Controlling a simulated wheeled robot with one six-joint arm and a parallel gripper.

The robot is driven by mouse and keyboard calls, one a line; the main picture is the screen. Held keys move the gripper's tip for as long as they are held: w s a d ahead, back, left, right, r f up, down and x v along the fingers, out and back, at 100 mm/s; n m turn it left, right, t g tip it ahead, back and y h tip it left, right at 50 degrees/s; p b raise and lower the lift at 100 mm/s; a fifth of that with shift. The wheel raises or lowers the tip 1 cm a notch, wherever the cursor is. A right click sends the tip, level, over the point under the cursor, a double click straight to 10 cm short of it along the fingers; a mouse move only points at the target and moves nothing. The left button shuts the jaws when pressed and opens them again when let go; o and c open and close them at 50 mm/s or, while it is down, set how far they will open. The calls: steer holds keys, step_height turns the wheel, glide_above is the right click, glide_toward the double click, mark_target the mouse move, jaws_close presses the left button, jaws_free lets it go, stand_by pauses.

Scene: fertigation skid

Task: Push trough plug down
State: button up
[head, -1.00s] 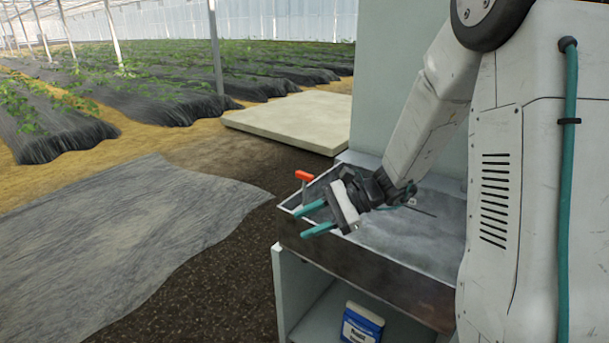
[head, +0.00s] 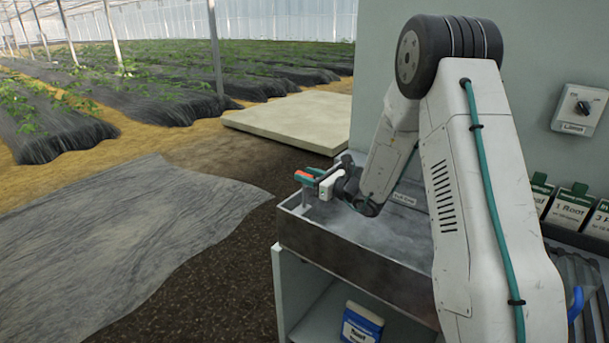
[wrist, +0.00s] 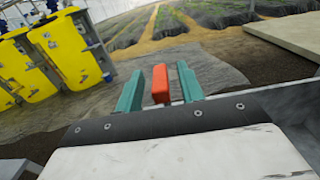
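The orange-red handle (head: 304,175), which appears to be the trough plug's, stands at the left end of the grey metal trough (head: 330,245). A pale upright stem shows below it; the stem's foot is hidden in the trough. My gripper (head: 312,176) is level with the handle. In the wrist view the handle (wrist: 160,84) sits between the two teal fingers of my gripper (wrist: 160,88), with a narrow gap on each side. The gripper is open around it and not closed on it.
The trough's front wall and left rim lie below my gripper. A control box with a knob (head: 580,109) is on the right wall, with several seed packets (head: 570,207) below. A blue-labelled container (head: 361,323) stands on the lower shelf. Yellow containers (wrist: 50,55) show in the wrist view.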

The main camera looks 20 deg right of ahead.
steer(key=shift+x, duration=0.8)
jaws_close()
glide_above(304, 206)
steer(key=shift+w+d+f, duration=0.1)
steer(key=shift+w+f, duration=0.05)
steer(key=shift+f, duration=1)
steer(key=shift+w+d+f, duration=0.1)
steer(key=shift+f, duration=1.1)
jaws_free()
steer(key=v, duration=0.7)
steer(key=shift+s+d, duration=0.2)
steer(key=shift+s, duration=0.1)
